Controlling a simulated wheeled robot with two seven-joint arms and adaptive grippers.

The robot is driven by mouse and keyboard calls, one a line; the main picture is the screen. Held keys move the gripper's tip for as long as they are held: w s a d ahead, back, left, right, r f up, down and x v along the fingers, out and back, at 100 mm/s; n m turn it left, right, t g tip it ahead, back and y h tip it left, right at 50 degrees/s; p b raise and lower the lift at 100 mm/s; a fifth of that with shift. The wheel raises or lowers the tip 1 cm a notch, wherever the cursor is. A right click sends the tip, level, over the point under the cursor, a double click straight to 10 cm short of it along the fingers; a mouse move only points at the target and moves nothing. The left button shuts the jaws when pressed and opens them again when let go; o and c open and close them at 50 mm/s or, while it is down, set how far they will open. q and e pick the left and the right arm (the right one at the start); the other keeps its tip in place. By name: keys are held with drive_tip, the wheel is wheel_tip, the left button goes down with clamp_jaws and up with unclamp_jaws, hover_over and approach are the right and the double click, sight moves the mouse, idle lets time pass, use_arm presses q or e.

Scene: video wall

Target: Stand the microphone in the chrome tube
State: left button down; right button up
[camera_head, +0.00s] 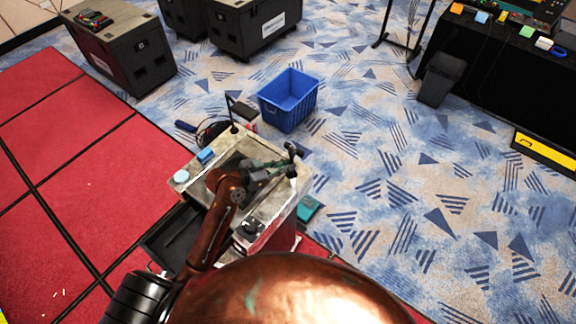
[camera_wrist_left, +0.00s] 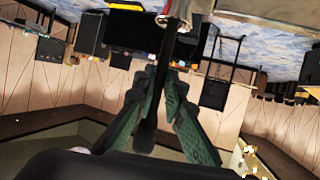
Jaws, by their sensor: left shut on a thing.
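My left gripper (camera_head: 280,163) is over the right side of the small worn cart. Its green fingers are shut on a dark slim thing, which I take to be the microphone (camera_head: 293,148), at the gripper's far end. In the left wrist view the gripper (camera_wrist_left: 163,95) closes around this dark shaft (camera_wrist_left: 148,120), which runs up between the fingers. I cannot make out the chrome tube for certain; a small bright spot (camera_head: 291,171) shows beside the fingers in the head view. Whether microphone and tube touch cannot be told. My right gripper is not in view.
The cart top (camera_head: 268,207) also holds a blue block (camera_head: 205,155), a pale round thing (camera_head: 181,176) and a small black item (camera_head: 250,227). A blue crate (camera_head: 289,98) stands on the floor behind. Black cases (camera_head: 125,50) are at the back left. Patterned carpet lies open to the right.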

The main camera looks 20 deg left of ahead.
use_arm(q)
drive_tip(key=c, duration=1.9)
unclamp_jaws()
drive_tip(key=v, duration=1.2)
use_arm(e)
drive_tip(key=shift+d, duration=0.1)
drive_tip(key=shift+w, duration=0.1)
